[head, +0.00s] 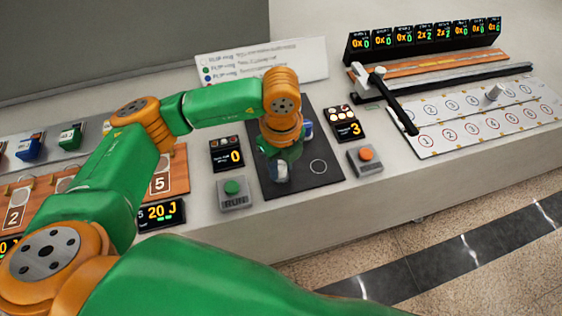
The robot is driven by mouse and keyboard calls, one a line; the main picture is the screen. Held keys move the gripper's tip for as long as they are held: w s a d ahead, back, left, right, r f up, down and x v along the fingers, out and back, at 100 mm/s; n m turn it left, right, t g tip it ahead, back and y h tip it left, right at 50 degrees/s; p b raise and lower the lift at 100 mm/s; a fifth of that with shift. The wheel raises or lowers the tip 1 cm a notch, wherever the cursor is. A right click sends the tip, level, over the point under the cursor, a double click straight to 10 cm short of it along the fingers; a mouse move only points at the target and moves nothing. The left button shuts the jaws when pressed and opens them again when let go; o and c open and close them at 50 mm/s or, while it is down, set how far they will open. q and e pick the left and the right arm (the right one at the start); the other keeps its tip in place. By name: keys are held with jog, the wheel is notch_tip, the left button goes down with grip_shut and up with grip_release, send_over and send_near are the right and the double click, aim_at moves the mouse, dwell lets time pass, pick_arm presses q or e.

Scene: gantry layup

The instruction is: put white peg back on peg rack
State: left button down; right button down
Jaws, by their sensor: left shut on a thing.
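My left gripper (280,170) points down over the black mat (318,180), left of a printed circle. It is shut on a small pale thing, mostly hidden by the gripper, so I cannot tell for sure that it is the white peg. A small white cylinder (494,92) stands on the white board with numbered circles (468,128) at the right. No thing in view is clearly the peg rack. My right gripper is not in view.
A blue and white thing (307,130) is just behind my left gripper. The green-button RUN box (234,194) and orange-button box (365,159) flank the mat. A black bar (398,104) reaches over the white board. A brown numbered board (172,172) is at left.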

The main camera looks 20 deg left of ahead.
aim_at(282, 165)
pick_arm(q)
jog(key=shift+f, duration=0.15)
jog(key=c, duration=1)
grip_release()
jog(key=shift+f, duration=0.1)
jog(key=o, duration=0.4)
jog(key=shift+r, duration=0.25)
notch_tip(282, 165, up, 7)
jog(key=shift+w+f+b, duration=0.1)
jog(key=shift+f+b, duration=0.05)
jog(key=shift+b, duration=0.85)
notch_tip(282, 165, up, 5)
jog(key=shift+r, duration=0.2)
